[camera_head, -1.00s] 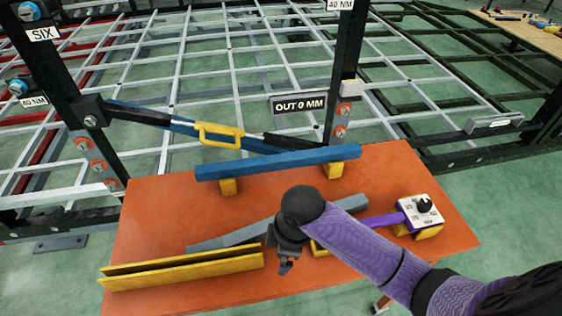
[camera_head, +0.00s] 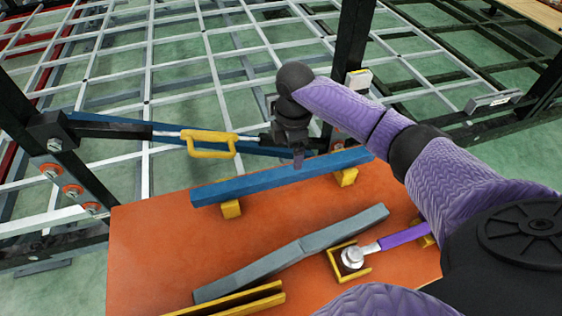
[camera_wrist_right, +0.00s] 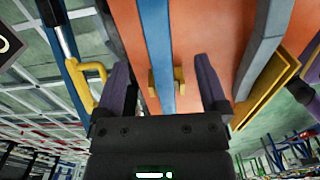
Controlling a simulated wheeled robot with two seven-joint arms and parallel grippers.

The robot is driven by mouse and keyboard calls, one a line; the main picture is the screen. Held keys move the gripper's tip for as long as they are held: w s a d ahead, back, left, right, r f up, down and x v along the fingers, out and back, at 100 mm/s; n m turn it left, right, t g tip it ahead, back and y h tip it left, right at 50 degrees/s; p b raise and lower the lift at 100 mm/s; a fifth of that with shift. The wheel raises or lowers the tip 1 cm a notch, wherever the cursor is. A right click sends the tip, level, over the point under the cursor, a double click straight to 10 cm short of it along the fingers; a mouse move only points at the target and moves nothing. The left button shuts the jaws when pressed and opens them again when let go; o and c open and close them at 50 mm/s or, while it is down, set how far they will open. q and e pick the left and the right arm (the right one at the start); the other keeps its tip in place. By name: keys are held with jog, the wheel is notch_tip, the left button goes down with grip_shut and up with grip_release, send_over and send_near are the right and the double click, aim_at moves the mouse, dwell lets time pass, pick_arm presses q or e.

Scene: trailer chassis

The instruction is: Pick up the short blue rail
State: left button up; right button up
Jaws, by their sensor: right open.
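The short blue rail (camera_head: 245,184) lies across two yellow supports on the orange table, near its far edge. My right gripper (camera_head: 298,160) is over the rail, right of its middle, pointing down. In the right wrist view the rail (camera_wrist_right: 156,40) runs lengthwise between the two open fingers (camera_wrist_right: 164,88), with a gap on each side. The gripper holds nothing. Part of the rail's far side is hidden behind the gripper. My left gripper is out of view.
Behind the rail, a turnbuckle with a yellow handle (camera_head: 208,143) spans the dark posts near another blue bar. A grey bent bar (camera_head: 290,250), yellow channel (camera_head: 235,302) and purple-handled tool (camera_head: 402,237) lie nearer. The orange table's left part (camera_head: 150,250) is clear.

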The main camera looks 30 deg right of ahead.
aim_at(288, 170)
jog(key=f+b, duration=0.1)
jog(key=f, duration=0.1)
jog(key=f+b, duration=0.1)
jog(key=f, duration=0.2)
jog(key=f+b, duration=0.1)
jog(key=f, duration=0.2)
jog(key=shift+w+a, duration=0.15)
jog(key=shift+w, duration=0.15)
jog(key=shift+f, duration=0.35)
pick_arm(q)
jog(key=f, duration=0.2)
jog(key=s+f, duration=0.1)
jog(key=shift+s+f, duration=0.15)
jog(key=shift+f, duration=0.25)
pick_arm(e)
jog(key=shift+c, duration=0.3)
grip_shut()
jog(key=shift+r, duration=0.1)
